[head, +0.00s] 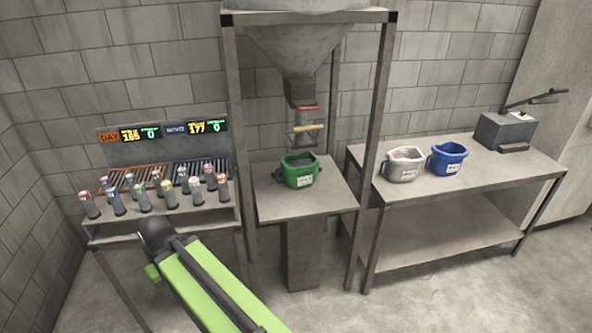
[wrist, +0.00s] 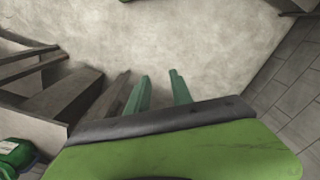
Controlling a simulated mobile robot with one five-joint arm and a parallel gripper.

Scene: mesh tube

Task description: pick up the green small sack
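The green small sack (head: 299,172) stands upright on the pedestal table (head: 318,203) under the hopper spout. It is an open-topped green bag with a side handle and a white label. A green object with a pale patch, which looks like this sack (wrist: 14,155), is cut off at the lower left of the wrist view. My gripper (wrist: 160,84) shows two green fingers apart, with nothing between them. In the head view my arm is in front and to the left of the sack, apart from it; the fingers are not clear there.
A grey sack (head: 404,165) and a blue sack (head: 447,159) stand on the right table (head: 500,165). Several small canisters (head: 168,193) stand on the left bench. The hopper frame's posts (head: 368,150) flank the pedestal. The floor (head: 425,283) at front right is clear.

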